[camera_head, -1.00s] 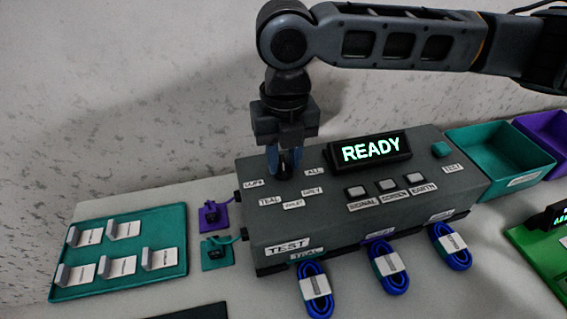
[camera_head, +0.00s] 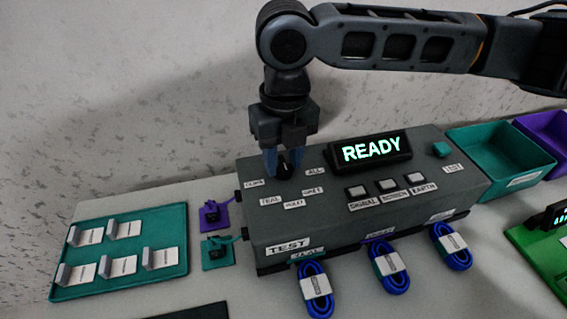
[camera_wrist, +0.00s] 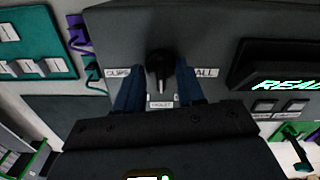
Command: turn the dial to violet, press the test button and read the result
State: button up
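The dial (camera_head: 283,168) is a black knob on top of the grey test box (camera_head: 400,207), ringed by small labels. My gripper (camera_head: 286,163) is over it, open, with one blue finger on each side. In the wrist view the dial (camera_wrist: 160,66) shows between the spread fingers, with gaps to both. Its light pointer mark faces down toward the label that reads violet (camera_wrist: 160,104). The violet label also shows in the head view (camera_head: 294,204). The teal test button (camera_head: 440,149) sits at the box's right end by a TEST label (camera_head: 454,168). The display (camera_head: 370,151) reads READY.
Signal, screen and earth buttons (camera_head: 387,186) line the box top. Blue cable coils (camera_head: 316,291) lie along its front. A teal tray with cards (camera_head: 178,216) is at left. Teal (camera_head: 490,133) and purple bins stand at right. A green device (camera_head: 540,260) is at the right edge.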

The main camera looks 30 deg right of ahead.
jog(key=shift+r, duration=0.15)
notch_tip(320, 180, up, 7)
jog(key=p, duration=0.6)
jog(key=shift+d, duration=0.1)
dwell(0.4)
